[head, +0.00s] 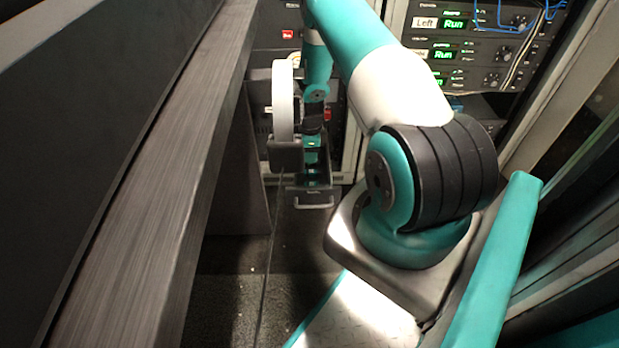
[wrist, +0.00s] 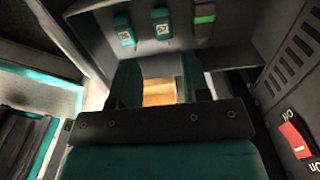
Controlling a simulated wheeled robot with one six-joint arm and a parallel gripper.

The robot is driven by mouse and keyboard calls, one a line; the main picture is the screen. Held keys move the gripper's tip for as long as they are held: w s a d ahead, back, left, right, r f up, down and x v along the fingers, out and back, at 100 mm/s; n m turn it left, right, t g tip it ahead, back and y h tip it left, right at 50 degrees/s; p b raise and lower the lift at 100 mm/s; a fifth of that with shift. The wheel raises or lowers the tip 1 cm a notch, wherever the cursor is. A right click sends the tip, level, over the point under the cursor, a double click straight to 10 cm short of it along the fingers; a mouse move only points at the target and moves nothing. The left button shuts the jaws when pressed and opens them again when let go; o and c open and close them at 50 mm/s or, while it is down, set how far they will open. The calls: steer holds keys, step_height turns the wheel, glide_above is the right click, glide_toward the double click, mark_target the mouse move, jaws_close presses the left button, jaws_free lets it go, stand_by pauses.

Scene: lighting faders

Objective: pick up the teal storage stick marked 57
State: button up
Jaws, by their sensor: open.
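In the wrist view, two small teal sticks with white labels, a left one (wrist: 123,30) and a middle one (wrist: 161,23), sit side by side on a dark grey surface. Their labels are too small and blurred for me to say surely which one is marked 57. My gripper (wrist: 158,80) is open and empty, its two teal fingers below the sticks in the picture and apart from them. In the head view my arm reaches towards the racks, and the sticks cannot be made out.
A dark stick with a green band (wrist: 205,17) sits right of the teal ones. A dark slotted panel with a red switch (wrist: 297,138) stands close at the right. In the head view, a long dark ledge (head: 150,180) runs along the left and equipment racks (head: 470,50) stand behind.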

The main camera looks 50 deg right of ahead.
mark_target(311, 171)
step_height(311, 171, down, 4)
steer(key=shift+r+b, duration=0.1)
steer(key=shift+b, duration=0.5)
step_height(311, 171, down, 5)
steer(key=b, duration=0.3)
steer(key=shift+d, duration=0.15)
steer(key=c, duration=0.7)
